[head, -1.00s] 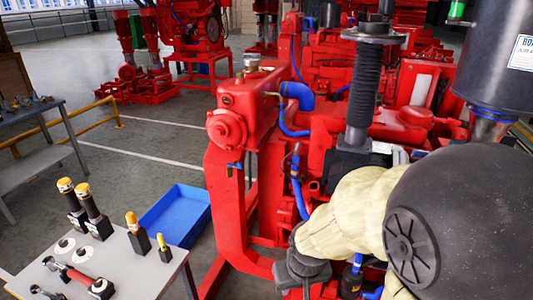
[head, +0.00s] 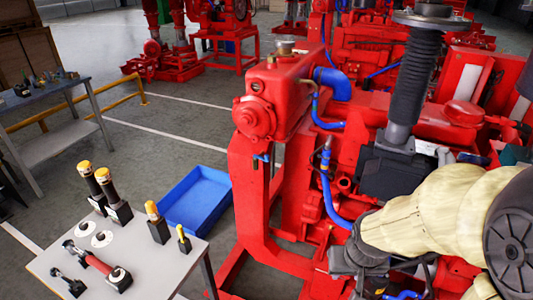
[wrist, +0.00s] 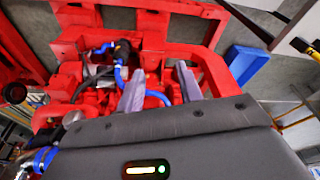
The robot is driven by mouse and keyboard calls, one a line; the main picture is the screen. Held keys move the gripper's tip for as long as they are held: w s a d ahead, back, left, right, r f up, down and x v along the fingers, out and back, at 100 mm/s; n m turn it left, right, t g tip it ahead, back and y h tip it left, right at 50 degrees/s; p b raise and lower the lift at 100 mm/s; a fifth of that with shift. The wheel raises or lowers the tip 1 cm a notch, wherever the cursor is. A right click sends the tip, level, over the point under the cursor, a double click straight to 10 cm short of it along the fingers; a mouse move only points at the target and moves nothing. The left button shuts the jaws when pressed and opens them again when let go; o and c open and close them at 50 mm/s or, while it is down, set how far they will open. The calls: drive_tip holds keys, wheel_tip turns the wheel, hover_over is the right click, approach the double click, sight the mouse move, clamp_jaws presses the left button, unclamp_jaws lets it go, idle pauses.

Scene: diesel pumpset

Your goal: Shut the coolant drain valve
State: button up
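My gripper (wrist: 160,84) is open in the wrist view, with two grey fingers spread apart and nothing between them. Red engine framework and a blue hose (wrist: 152,97) lie beyond the fingertips. In the head view my arm comes from the right, and its dark wrist is low beside the red engine (head: 330,240); the fingertips are hard to make out there. A small blue lever (head: 262,157) sits under the red header tank (head: 280,95), left of my wrist and apart from it. I cannot tell for sure whether this lever is the coolant drain valve.
A grey table (head: 140,270) with several tools stands at the lower left. A blue tray (head: 198,200) lies on the floor between table and engine; it also shows in the wrist view (wrist: 246,64). A yellow rail (head: 85,112) is further back. Blue hoses run along the engine.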

drive_tip(key=w+a+n+t+p, duration=0.1)
drive_tip(key=w+a+n+t, duration=0.15)
drive_tip(key=w, duration=0.55)
drive_tip(key=t+y+p, duration=0.4)
drive_tip(key=t+y, duration=0.1)
drive_tip(key=t, duration=0.7)
approach(268, 158)
drive_tip(key=shift+n, duration=0.45)
drive_tip(key=shift+v, duration=2.4)
drive_tip(key=shift+w+r, duration=0.1)
drive_tip(key=shift+w, duration=0.05)
drive_tip(key=p+x, duration=0.6)
drive_tip(key=x, duration=1.1)
drive_tip(key=shift+a, duration=0.15)
drive_tip(key=shift+c, duration=0.5)
clamp_jaws()
